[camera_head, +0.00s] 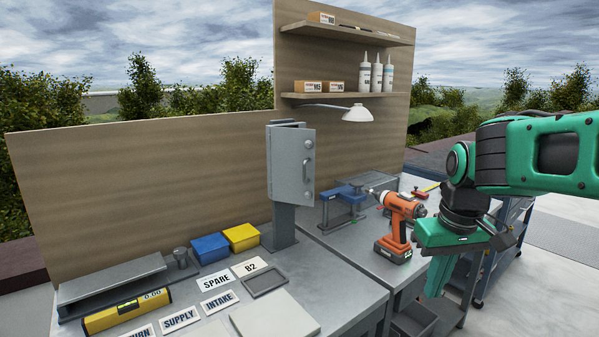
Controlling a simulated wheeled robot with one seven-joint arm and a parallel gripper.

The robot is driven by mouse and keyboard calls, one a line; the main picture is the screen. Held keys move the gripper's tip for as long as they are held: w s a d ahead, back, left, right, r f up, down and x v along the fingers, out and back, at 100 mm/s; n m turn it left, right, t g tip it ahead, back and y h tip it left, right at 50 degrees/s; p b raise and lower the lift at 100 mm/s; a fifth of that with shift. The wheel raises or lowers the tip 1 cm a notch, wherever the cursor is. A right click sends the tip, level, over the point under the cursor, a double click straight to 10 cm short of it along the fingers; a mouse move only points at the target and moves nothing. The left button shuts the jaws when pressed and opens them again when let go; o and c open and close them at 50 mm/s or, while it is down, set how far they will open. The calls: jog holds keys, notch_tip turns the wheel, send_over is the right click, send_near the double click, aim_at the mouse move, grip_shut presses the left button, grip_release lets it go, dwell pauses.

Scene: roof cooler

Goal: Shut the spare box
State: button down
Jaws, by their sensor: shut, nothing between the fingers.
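A grey metal box (274,165) stands on a post at the back of the bench. Its door (307,165), with a handle, stands out from the body at an angle, ajar. No name shows on this box. A card reading SPARE (216,282) lies flat on the bench in front of it. My green gripper (435,292) points down at the right, in front of the bench's right part and well apart from the box. It is shut and holds nothing.
A white lamp (357,114) hangs above. Blue (210,248) and yellow (241,237) bins sit left of the post. A yellow level (127,311) lies at front left.

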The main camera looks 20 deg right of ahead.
jog(key=w+a+r+n+t+y, duration=0.1)
jog(key=w+a+r+n+t, duration=0.2)
jog(key=w+a+r+n, duration=0.65)
jog(key=w+a+r+n+t+y, duration=0.15)
jog(key=w+a+r+n, duration=0.4)
jog(key=w+r, duration=0.75)
jog(key=w+f+m+t, duration=0.1)
jog(key=w+f, duration=0.5)
jog(key=w, duration=0.1)
jog(key=shift+w+f+h, duration=0.15)
jog(key=shift+f+h, duration=0.05)
jog(key=shift+h, duration=0.25)
jog(key=shift+a, duration=0.1)
